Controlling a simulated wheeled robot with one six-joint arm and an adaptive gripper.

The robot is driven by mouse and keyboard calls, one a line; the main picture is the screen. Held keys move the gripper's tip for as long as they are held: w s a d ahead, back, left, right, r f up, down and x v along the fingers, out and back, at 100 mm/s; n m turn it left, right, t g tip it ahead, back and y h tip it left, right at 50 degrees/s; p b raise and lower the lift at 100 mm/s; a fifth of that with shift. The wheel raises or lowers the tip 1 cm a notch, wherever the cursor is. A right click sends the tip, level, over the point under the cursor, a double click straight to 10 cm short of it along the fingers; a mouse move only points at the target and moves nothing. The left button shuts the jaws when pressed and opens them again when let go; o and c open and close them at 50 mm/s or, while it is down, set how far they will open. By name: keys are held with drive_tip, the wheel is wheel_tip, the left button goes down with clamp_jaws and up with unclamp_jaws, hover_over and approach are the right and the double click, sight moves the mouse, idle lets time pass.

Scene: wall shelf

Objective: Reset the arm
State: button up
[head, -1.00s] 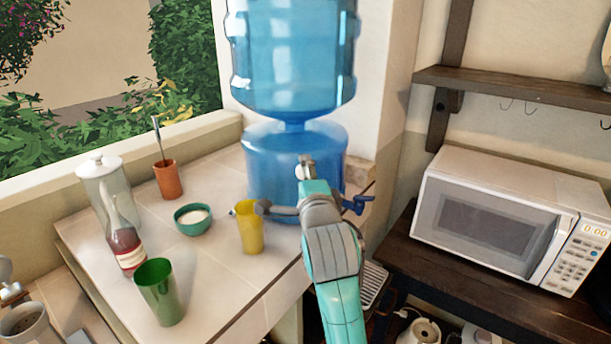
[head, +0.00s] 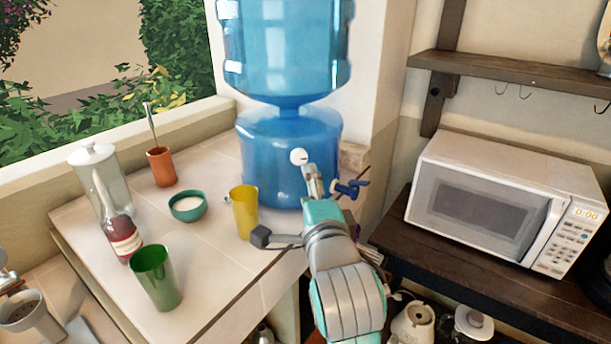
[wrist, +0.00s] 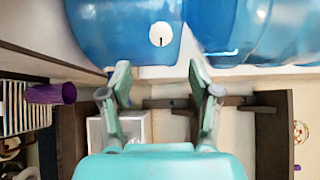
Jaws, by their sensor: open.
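My gripper (head: 285,208) is open and empty, in front of the blue water dispenser (head: 285,155) at the counter's right edge. It also shows in the wrist view (wrist: 160,84), with two spread teal and grey fingers and nothing between them. A yellow cup (head: 244,212) stands upright on the tiled counter, just left of my gripper. One dark fingertip is near the cup's lower right side; whether they touch is hard to tell. The dispenser (wrist: 125,30) fills the top of the wrist view.
A green cup (head: 155,278), a bottle (head: 122,238), a teal bowl (head: 187,208) and an orange pot (head: 161,168) stand on the counter (head: 215,275). A microwave (head: 490,205) sits on the dark shelf at right. A purple cup (wrist: 52,93) shows in the wrist view.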

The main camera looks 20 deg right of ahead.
drive_tip(key=shift+s, duration=0.7)
drive_tip(key=s+f+n+y, duration=0.1)
drive_tip(key=s+f+n, duration=0.35)
drive_tip(key=f, duration=0.35)
drive_tip(key=s+f+n+g+y, duration=0.1)
drive_tip(key=s+f+n, duration=0.2)
drive_tip(key=s+f, duration=0.35)
drive_tip(key=s+f+n+y, duration=0.1)
drive_tip(key=s+f+n, duration=0.25)
drive_tip(key=f, duration=0.65)
drive_tip(key=s+f+n, duration=0.2)
drive_tip(key=s+n, duration=0.1)
drive_tip(key=s, duration=0.6)
drive_tip(key=s+d+f+n+g, duration=0.1)
drive_tip(key=s+f+n, duration=0.1)
drive_tip(key=s, duration=0.7)
drive_tip(key=s+f+n+g, duration=0.1)
drive_tip(key=s+n, duration=0.3)
drive_tip(key=s, duration=0.5)
drive_tip(key=shift+d+f, duration=0.3)
drive_tip(key=shift+f, duration=0.6)
